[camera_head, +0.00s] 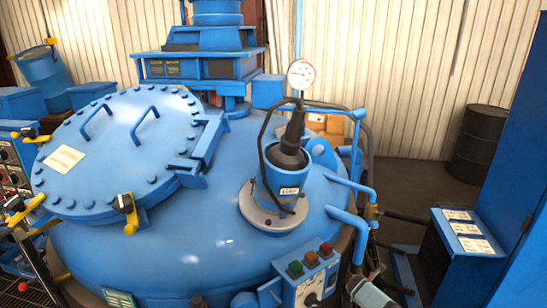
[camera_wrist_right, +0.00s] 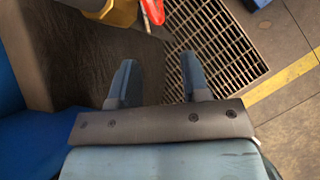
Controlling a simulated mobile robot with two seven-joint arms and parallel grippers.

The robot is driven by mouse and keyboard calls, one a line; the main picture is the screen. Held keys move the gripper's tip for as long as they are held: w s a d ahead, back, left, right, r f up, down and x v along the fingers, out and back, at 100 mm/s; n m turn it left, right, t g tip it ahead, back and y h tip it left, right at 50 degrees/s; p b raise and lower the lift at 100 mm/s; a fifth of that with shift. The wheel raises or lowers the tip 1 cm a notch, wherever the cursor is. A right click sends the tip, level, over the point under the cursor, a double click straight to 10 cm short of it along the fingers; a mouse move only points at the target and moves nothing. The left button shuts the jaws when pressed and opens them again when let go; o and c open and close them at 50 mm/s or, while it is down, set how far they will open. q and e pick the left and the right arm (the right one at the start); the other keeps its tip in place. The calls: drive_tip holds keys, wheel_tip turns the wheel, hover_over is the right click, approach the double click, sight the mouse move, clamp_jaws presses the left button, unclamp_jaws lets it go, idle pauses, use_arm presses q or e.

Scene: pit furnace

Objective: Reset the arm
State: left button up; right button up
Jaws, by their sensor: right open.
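My right gripper (camera_wrist_right: 158,78) shows in the right wrist view with its two blue-grey fingers spread apart. Nothing is between the fingers. They hang over dark floor and the edge of a metal floor grating (camera_wrist_right: 218,45). My left gripper does not show in either view. In the head view a pale grey rounded part (camera_head: 370,293) shows at the bottom edge, right of the button box; I cannot tell for certain whether it is part of my right arm.
The large blue furnace vessel (camera_head: 225,230) fills the head view, with a bolted round lid (camera_head: 118,150), a gauge (camera_head: 301,74) and a button box (camera_head: 312,275). A yellow-and-red part (camera_wrist_right: 115,12) is near the fingers. A dark drum (camera_head: 480,145) stands at the back right.

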drive_tip(key=s+a+f+m+t+y, duration=0.1)
drive_tip(key=s+a+f+m, duration=0.2)
drive_tip(key=s, duration=0.5)
drive_tip(key=s+a+f+m+t+y, duration=0.1)
drive_tip(key=s+a+m, duration=0.2)
drive_tip(key=s+m, duration=0.35)
drive_tip(key=s+a+f+m+t+y, duration=0.15)
drive_tip(key=s+m, duration=0.25)
drive_tip(key=s, duration=0.4)
drive_tip(key=s+a+r+m+y, duration=0.1)
drive_tip(key=s+a+r+m, duration=0.2)
drive_tip(key=s+r, duration=0.2)
drive_tip(key=s+a+r+m+t+y, duration=0.1)
drive_tip(key=s+a+r+m, duration=0.2)
drive_tip(key=s, duration=0.5)
drive_tip(key=s+a+r+m+y, duration=0.2)
drive_tip(key=s+a+r+m, duration=0.1)
drive_tip(key=s+r, duration=0.4)
drive_tip(key=shift+s+a+r+m, duration=0.15)
drive_tip(key=shift+s+r+m, duration=0.1)
drive_tip(key=shift+m, duration=0.5)
drive_tip(key=shift+o, duration=0.2)
drive_tip(key=shift+f, duration=0.15)
